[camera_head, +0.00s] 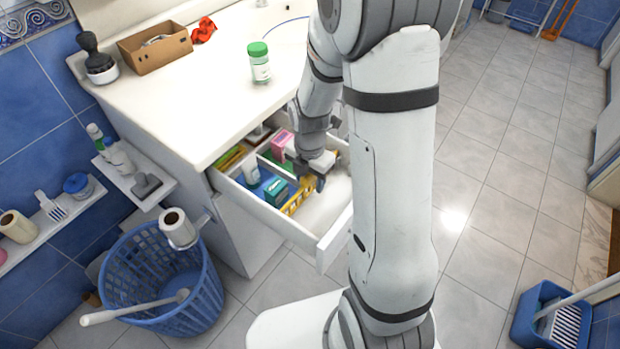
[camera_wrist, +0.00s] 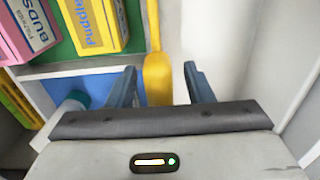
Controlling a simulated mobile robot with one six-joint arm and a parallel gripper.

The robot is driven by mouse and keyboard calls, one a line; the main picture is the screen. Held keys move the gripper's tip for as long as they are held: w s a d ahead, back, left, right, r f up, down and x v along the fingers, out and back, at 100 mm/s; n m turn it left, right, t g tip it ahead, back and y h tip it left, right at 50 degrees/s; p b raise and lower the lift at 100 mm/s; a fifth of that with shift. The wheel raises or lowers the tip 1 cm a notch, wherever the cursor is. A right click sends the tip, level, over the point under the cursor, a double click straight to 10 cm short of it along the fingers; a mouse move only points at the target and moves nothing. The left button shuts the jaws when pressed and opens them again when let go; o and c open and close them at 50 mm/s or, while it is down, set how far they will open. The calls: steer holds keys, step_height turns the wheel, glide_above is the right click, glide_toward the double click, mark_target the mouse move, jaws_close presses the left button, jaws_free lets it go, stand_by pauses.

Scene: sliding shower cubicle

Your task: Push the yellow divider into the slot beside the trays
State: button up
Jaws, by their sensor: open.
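The yellow divider (camera_head: 297,201) stands in the open drawer (camera_head: 290,228), along the right side of the trays. In the wrist view the yellow divider (camera_wrist: 157,80) runs away from me between my spread fingers. My gripper (camera_head: 318,180) is open and reaches down into the drawer; in the wrist view my gripper (camera_wrist: 162,82) has one dark finger on each side of the divider. I cannot tell whether either finger touches it. A blue tray (camera_wrist: 95,92) and a green tray (camera_wrist: 62,52) lie left of the divider. The slot is not clearly visible.
The drawer's right part looks bare. A green-capped bottle (camera_head: 259,64) and a cardboard box (camera_head: 154,48) stand on the counter (camera_head: 200,110). A blue basket (camera_head: 160,275) stands left.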

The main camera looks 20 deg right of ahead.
step_height(320, 180, up, 7)
steer(key=shift+r+p, duration=0.1)
steer(key=shift+p, duration=0.2)
stand_by(0.4)
steer(key=s+r+m+t+p, duration=0.2)
steer(key=s+r+m+p, duration=0.2)
steer(key=s+r+m, duration=1)
step_height(320, 180, up, 2)
steer(key=m, duration=1.1)
steer(key=shift+r+t, duration=0.2)
steer(key=shift+t, duration=0.1)
